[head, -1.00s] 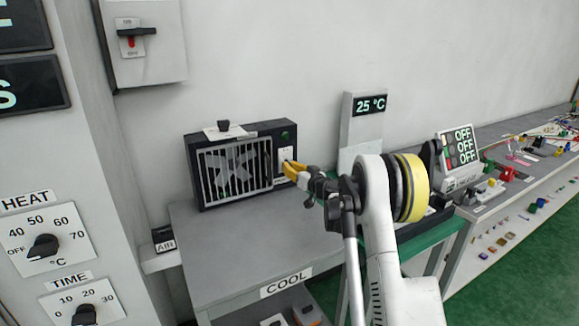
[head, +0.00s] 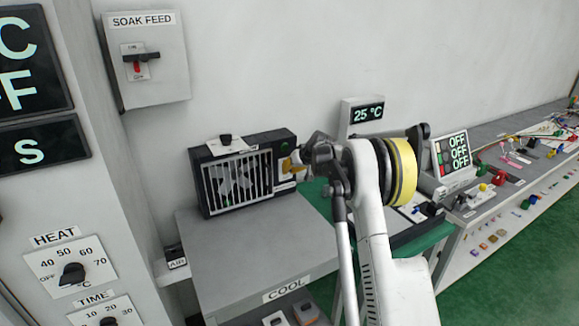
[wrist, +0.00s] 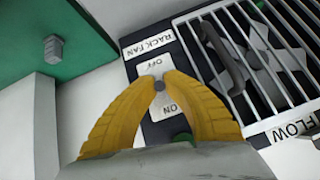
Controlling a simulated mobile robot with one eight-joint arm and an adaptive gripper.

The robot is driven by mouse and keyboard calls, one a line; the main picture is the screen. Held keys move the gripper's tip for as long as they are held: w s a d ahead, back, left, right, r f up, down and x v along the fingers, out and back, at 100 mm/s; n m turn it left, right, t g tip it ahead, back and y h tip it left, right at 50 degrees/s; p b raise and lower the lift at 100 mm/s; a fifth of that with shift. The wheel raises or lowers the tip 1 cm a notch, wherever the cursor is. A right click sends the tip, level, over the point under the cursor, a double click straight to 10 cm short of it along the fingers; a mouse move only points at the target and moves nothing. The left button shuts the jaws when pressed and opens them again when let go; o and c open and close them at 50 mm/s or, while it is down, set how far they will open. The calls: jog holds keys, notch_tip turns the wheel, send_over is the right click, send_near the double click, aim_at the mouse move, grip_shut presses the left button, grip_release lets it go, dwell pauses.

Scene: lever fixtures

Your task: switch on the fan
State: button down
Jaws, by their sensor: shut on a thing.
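The fan (head: 208,188) is a dark box with a white grille, standing on the grey bench. Its right side carries a white switch plate, seen in the wrist view (wrist: 152,128), marked OFF and ON, with a RACK FAN label (wrist: 147,44) beside it. My gripper (head: 291,163) is at this plate. In the wrist view my yellow fingers (wrist: 159,82) meet around a small grey switch lever (wrist: 159,86), which shows between the OFF and ON words. The fingers hide most of the lever and part of the plate.
The grey bench (head: 235,250), labelled COOL, is clear in front of the fan. A 25 °C display (head: 368,112) stands behind my arm. A wall box (head: 150,75) labelled SOAK FEED is at upper left.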

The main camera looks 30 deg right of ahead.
jog(key=shift+g+p, duration=0.45)
jog(key=shift+g, duration=0.15)
jog(key=c, duration=1.4)
grip_release()
jog(key=shift+c, duration=0.2)
jog(key=shift+r, duration=0.1)
jog(key=v, duration=1.2)
jog(key=shift+a, duration=0.1)
